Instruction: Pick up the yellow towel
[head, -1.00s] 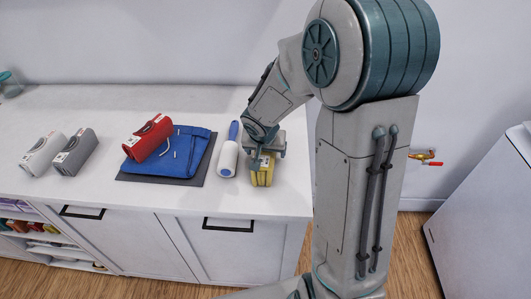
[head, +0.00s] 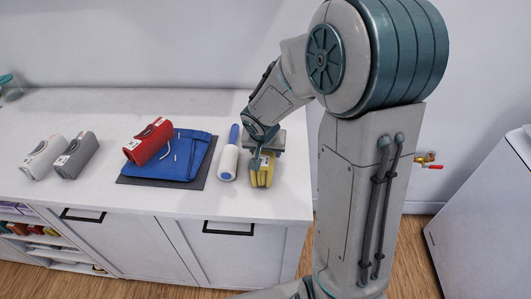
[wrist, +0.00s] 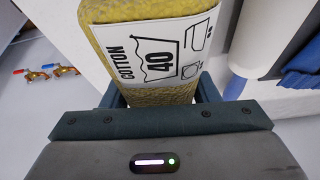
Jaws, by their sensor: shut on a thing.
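The yellow towel (head: 263,173) is near the right end of the white counter in the head view. In the wrist view the towel (wrist: 112,42) fills the upper middle, with a white label reading "COTTON 40" facing the camera. My gripper (head: 261,160) reaches down from above and is shut on the towel, with a finger on each side. The wrist view shows the gripper's dark body (wrist: 160,125) below the towel. I cannot tell whether the towel still touches the counter.
A lint roller with blue handle (head: 229,160) lies just left of the towel. Further left are blue folded cloth (head: 177,168) on a dark mat, a red towel (head: 148,142), a grey towel (head: 75,155) and a white towel (head: 43,156). The counter's right edge is close.

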